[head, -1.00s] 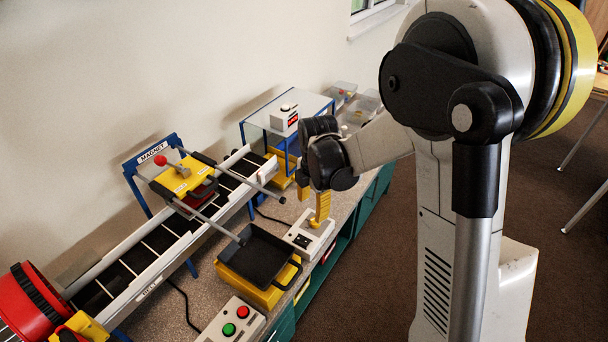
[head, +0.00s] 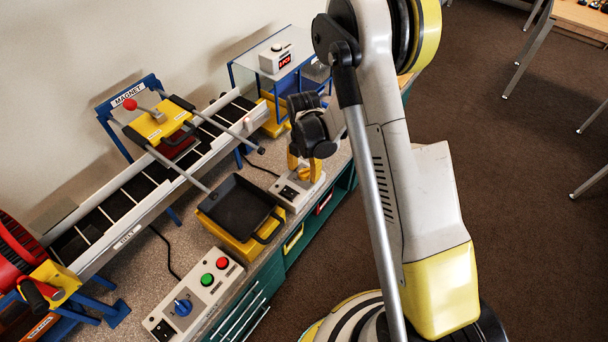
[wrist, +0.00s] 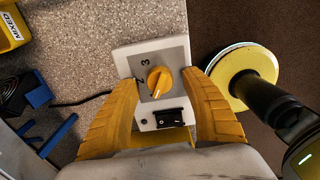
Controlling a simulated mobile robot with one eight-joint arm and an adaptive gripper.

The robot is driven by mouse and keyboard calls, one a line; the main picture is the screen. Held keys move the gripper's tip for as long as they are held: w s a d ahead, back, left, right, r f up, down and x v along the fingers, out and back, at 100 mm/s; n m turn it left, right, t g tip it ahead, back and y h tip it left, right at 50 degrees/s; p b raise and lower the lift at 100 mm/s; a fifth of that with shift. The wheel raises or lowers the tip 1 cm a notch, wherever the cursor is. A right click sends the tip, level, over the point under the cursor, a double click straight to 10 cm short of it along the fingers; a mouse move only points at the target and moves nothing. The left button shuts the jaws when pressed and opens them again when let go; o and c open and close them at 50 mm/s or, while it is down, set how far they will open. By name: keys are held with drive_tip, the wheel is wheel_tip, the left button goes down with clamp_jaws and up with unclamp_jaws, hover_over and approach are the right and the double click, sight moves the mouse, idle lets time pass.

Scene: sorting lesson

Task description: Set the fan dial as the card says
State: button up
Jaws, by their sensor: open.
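The fan dial looks to be the orange-yellow knob (wrist: 160,82) on a white box in the wrist view. The numerals 2 and 3 show at its upper left; a pale pointer line on it seems to aim downward. My gripper (wrist: 162,79) is open, with one yellow finger on each side of the knob, apparently not pressing on it. In the head view my gripper (head: 303,169) is over the white box (head: 287,199) near the bench's front edge and hides the knob. I cannot make out a card with a dial setting.
A black rocker switch (wrist: 169,118) sits below the knob. A black pan (head: 240,207) on a yellow base stands left of the box. A control box (head: 207,286) with green and red buttons and a blue knob is nearer. The belt (head: 150,190) runs along the wall.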

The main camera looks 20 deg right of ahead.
drive_tip(key=shift+f, duration=0.4)
clamp_jaws()
